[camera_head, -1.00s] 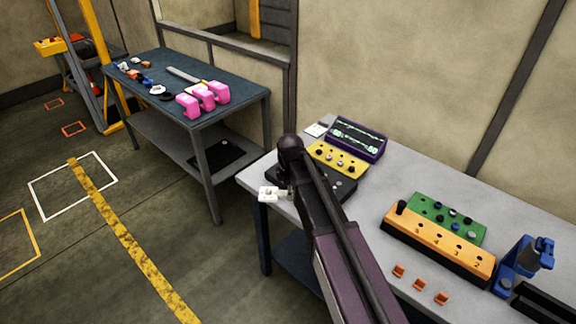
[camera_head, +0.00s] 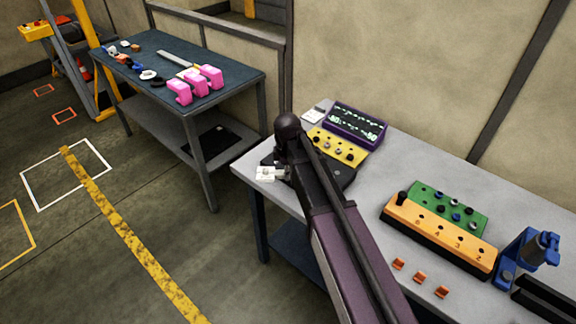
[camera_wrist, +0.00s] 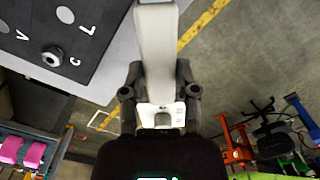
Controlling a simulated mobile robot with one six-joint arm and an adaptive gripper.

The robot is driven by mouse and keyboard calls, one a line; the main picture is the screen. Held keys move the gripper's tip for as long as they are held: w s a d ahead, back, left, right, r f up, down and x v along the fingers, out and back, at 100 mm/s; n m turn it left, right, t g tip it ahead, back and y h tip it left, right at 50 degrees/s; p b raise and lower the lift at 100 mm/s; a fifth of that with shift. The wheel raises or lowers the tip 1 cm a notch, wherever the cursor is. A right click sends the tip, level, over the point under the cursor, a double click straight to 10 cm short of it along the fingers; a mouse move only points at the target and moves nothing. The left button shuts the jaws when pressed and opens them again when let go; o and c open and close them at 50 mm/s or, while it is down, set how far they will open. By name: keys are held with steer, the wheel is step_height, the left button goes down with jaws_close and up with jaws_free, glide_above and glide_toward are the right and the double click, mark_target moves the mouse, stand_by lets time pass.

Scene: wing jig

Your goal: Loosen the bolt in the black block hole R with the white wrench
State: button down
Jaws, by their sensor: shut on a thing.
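The white wrench (camera_wrist: 155,50) is held in my gripper (camera_wrist: 158,100), whose two dark fingers are shut on it. In the head view, part of the white wrench (camera_head: 268,174) shows at the grey table's left corner. The black block (camera_wrist: 85,25) lies left of the wrench in the wrist view, with letters V, L and C visible. A hex-headed bolt (camera_wrist: 52,56) stands beside C. No R can be read. In the head view my arm partly covers the black block (camera_head: 345,176).
On the grey table (camera_head: 375,185), a yellow block (camera_head: 337,145) and purple tray (camera_head: 355,124) stand behind the black block. An orange block (camera_head: 438,232), green block (camera_head: 448,205) and blue fixture (camera_head: 527,260) stand right. A blue table with pink blocks (camera_head: 195,85) stands left, across a gap.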

steer(key=shift+m, duration=0.6)
steer(key=w, duration=0.1)
steer(key=w+f+b, duration=0.1)
steer(key=w, duration=0.2)
steer(key=shift+w+d+f, duration=0.35)
steer(key=shift+d, duration=0.05)
steer(key=shift+f+b, duration=0.15)
steer(key=shift+b, duration=0.25)
steer(key=shift+f+b, duration=2.05)
steer(key=shift+s+f+b, duration=0.1)
steer(key=shift+f+b, duration=0.65)
steer(key=shift+s, duration=0.2)
steer(key=shift+s+n, duration=1.15)
steer(key=shift+n, duration=0.05)
